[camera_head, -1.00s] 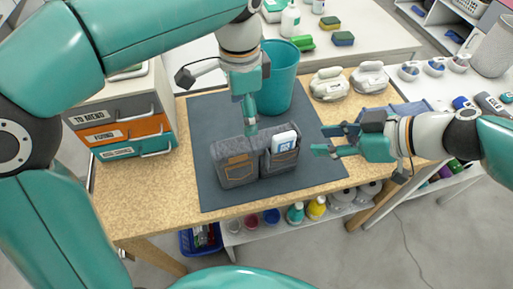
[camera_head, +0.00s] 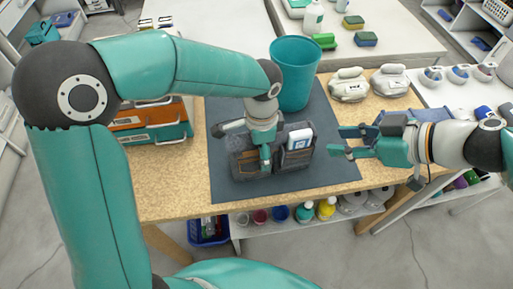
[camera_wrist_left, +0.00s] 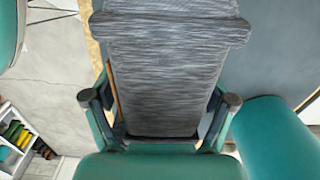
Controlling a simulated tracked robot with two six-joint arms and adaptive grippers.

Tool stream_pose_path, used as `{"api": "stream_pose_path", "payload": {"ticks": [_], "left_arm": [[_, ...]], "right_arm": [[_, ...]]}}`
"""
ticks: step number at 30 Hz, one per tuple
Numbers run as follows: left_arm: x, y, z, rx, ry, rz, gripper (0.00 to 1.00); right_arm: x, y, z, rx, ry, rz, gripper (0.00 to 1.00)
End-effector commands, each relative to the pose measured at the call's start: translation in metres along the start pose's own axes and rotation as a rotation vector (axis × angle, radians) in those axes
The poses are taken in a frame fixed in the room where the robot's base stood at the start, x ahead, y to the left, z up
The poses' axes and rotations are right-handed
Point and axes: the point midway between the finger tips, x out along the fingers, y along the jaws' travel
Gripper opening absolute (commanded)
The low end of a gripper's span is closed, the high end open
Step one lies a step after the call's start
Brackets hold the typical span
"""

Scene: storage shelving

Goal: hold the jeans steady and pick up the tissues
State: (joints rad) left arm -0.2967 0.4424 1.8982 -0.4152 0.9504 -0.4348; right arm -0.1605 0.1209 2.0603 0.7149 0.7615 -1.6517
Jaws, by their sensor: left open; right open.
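The grey folded jeans (camera_head: 293,160) stand on the dark mat with two pockets facing front. The tissues (camera_head: 300,139), a small white and blue packet, stick up out of the right pocket. My left gripper (camera_head: 265,160) is over the left part of the jeans. In the left wrist view the open fingers of the left gripper (camera_wrist_left: 158,100) lie on either side of the grey jeans (camera_wrist_left: 170,65); contact cannot be told. My right gripper (camera_head: 338,142) is open and empty, to the right of the jeans and apart from them.
A teal bin (camera_head: 296,75) stands behind the jeans on the dark mat (camera_head: 335,175). A drawer unit (camera_head: 150,125) is at the left, partly hidden by my left arm. Two pale packs (camera_head: 390,82) sit at the back right. The mat's front is clear.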

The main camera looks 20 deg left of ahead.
Motion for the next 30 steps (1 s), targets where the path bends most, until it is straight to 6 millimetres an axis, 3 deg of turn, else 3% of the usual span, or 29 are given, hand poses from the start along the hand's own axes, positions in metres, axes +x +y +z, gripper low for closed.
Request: {"api": "stream_pose_path", "payload": {"ticks": [12, 27, 30], "left_arm": [[0.007, 0.0001, 0.0004, 0.0, 0.0, 0.0, 0.82], [0.0072, 0.0005, 0.0008, -0.001, -0.001, 0.001, 0.0], [0.0073, 0.0006, 0.0009, -0.001, -0.001, 0.002, 0.0]], "right_arm": [[0.0003, -0.0001, -0.0002, 0.0, 0.0, -0.001, 0.42], [0.0006, -0.0001, -0.0003, -0.001, 0.0, -0.001, 0.42], [0.0006, -0.0001, -0.0003, -0.001, 0.0, -0.001, 0.42]]}}
